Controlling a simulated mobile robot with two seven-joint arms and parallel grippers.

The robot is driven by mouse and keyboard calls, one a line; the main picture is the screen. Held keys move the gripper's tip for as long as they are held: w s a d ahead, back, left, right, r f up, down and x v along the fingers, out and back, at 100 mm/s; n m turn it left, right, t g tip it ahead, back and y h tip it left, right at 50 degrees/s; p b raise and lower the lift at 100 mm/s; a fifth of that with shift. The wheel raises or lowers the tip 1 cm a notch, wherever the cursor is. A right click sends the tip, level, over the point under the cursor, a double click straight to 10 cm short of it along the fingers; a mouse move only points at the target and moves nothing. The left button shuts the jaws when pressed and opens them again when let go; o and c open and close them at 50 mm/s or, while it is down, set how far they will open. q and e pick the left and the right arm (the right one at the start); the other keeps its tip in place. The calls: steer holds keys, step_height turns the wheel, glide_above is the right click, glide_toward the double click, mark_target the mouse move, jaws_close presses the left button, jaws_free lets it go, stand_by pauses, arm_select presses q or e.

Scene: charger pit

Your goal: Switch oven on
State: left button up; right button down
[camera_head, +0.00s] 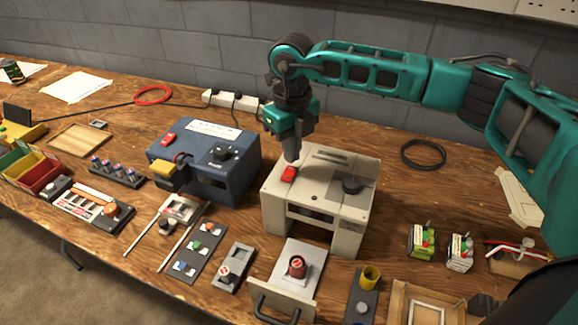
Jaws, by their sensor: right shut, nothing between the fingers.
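The white box-shaped oven (320,196) stands on the wooden workbench, with a red switch (289,174) and a dark knob (353,185) on its top. Its front has an open slot, and a drawer-like tray with a handle (273,312) lies in front of it. My right gripper (291,158) is shut and empty, pointing down at the red switch from just above or on it; I cannot tell whether it touches. The switch's exact position is too small to read. My left gripper is not in view.
A blue box (213,183) with its own red switch stands left of the oven. Small battery-like blocks (422,242) sit to the right. Colored bins (38,172) and small parts fill the left and front. A black cable loop (423,153) lies right of the oven, where the bench is mostly clear.

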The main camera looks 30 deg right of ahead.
mark_target(291, 169)
steer(key=shift+r+p, duration=1.1)
steer(key=shift+r, duration=1.05)
